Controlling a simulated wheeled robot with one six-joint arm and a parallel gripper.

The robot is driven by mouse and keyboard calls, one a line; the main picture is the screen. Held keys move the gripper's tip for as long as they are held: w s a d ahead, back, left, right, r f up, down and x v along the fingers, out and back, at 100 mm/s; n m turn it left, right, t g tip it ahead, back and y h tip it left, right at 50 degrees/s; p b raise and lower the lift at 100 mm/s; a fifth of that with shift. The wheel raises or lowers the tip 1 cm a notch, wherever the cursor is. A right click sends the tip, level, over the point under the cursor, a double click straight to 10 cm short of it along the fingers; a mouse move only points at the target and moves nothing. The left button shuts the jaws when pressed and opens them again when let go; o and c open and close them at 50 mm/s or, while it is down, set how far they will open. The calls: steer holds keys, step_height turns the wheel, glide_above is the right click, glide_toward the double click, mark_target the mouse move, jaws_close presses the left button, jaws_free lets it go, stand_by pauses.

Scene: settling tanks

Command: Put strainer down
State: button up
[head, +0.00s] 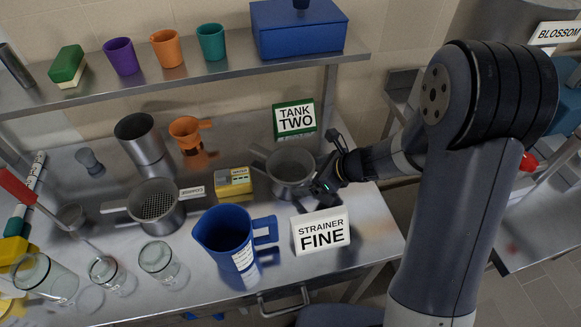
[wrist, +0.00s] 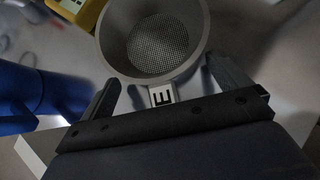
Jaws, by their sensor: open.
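A grey strainer (head: 291,169) with a mesh bottom is at the right end of the steel table, behind the white "STRAINER FINE" sign (head: 321,231). My gripper (head: 326,184) is at its right side. In the wrist view the strainer (wrist: 196,62) fills the upper middle, and its short labelled handle (wrist: 162,96) points toward my gripper (wrist: 165,86). The two fingers stand apart on either side of this handle, with visible gaps. Whether the strainer's underside rests fully on the table is hard to see.
A blue jug (head: 224,238) stands left of the sign; a yellow device (head: 234,182) is left of the strainer. A second strainer (head: 156,207) is farther left. A green "TANK TWO" sign (head: 295,118) stands behind. The table's right edge is close to my gripper.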

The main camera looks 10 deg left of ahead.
steer(key=shift+c, duration=0.4)
jaws_close()
stand_by(0.5)
steer(key=shift+r, duration=0.2)
